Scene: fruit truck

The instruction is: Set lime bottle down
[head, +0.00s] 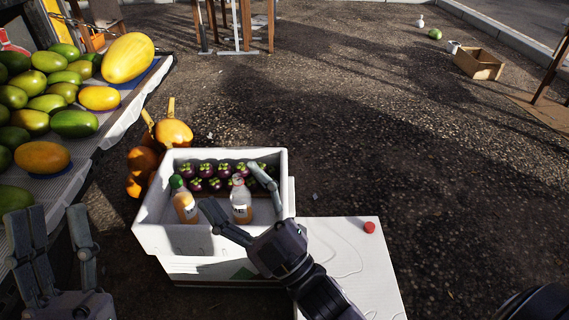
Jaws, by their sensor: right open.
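Two bottles with orange-tinted contents and pale labels stand in the white foam box. The left bottle (185,206) has a green cap. The right bottle (240,205) has a pale top; which of them is the lime bottle I cannot tell for sure. My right gripper (229,186) is open, with its fingers on either side of the right bottle; contact is not clear. My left gripper (46,211) is open and empty at the lower left, away from the box.
The white foam box (181,240) also holds several purple mangosteens (206,170) at its back. A white lid or box (352,262) with a red round thing (369,227) is at its right. A fruit stand (105,125) with mangoes is at the left. Orange fruit (173,133) lies behind the box.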

